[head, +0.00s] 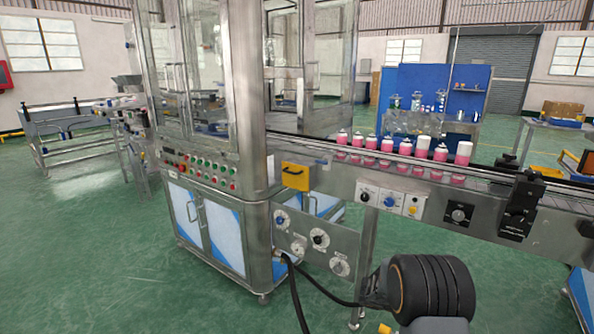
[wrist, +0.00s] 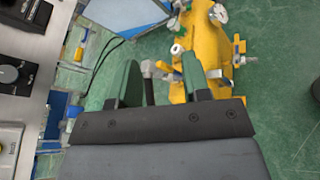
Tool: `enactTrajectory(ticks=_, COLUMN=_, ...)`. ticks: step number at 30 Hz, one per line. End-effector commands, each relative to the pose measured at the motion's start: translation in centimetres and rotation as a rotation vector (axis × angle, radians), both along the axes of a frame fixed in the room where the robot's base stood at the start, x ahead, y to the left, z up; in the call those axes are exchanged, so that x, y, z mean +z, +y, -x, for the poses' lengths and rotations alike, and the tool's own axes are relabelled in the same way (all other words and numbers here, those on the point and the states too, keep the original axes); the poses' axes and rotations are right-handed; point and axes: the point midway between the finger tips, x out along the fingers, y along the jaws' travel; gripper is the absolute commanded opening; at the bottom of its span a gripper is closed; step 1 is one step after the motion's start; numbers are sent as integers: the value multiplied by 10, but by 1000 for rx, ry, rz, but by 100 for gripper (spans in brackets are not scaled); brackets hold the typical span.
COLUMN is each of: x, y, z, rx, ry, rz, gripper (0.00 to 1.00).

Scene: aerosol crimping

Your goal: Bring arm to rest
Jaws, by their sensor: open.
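My gripper (wrist: 160,72) shows in the wrist view with its two green fingers well apart. I see nothing held between them. A grey rod-like fitting shows in the gap, on the side of a yellow piece of equipment (wrist: 208,50) beyond the fingers. I cannot tell how far beyond it is. In the head view, a dark rounded part of my arm (head: 425,285) shows at the lower right, in front of the conveyor machine. The gripper itself is not seen there.
A conveyor (head: 480,178) carries several pink cans (head: 387,146) out of the glass-walled crimping machine (head: 225,100). A control panel with dark knobs (wrist: 12,75) lies at the left of the wrist view. A black hose (head: 325,292) hangs below the machine. Green floor (head: 90,240) is clear at left.

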Motion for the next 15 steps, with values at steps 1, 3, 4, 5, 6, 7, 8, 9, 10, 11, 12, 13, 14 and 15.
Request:
enactTrajectory(ticks=1, x=46, y=9, z=14, rx=-42, ry=-66, rz=-73, gripper=44)
enactTrajectory(ticks=3, x=81, y=24, z=34, rx=-107, ry=-153, rz=-186, gripper=44)
enactTrajectory(ticks=4, x=95, y=31, z=43, rx=-132, ry=-192, rz=-237, gripper=44)
enactTrajectory(ticks=5, x=108, y=39, z=52, rx=-156, ry=-232, rz=-288, gripper=44)
enactTrajectory(ticks=6, x=125, y=50, z=63, rx=-187, ry=-286, rz=-356, gripper=44)
enactTrajectory(ticks=7, x=138, y=58, z=71, rx=-209, ry=-326, rz=-408, gripper=44)
enactTrajectory(ticks=8, x=150, y=67, z=79, rx=-230, ry=-368, rz=-459, gripper=44)
enactTrajectory(ticks=9, x=166, y=79, z=89, rx=-258, ry=-423, rz=-529, gripper=44)
enactTrajectory(ticks=10, x=177, y=88, z=97, rx=-276, ry=-466, rz=-581, gripper=44)
enactTrajectory(ticks=11, x=188, y=98, z=104, rx=-295, ry=-508, rz=-633, gripper=44)
enactTrajectory(ticks=12, x=201, y=110, z=112, rx=-317, ry=-562, rz=-700, gripper=44)
enactTrajectory(ticks=13, x=211, y=119, z=118, rx=-333, ry=-602, rz=-750, gripper=44)
enactTrajectory(ticks=14, x=221, y=127, z=124, rx=-347, ry=-642, rz=-797, gripper=44)
enactTrajectory(ticks=15, x=232, y=139, z=131, rx=-365, ry=-691, rz=-859, gripper=44)
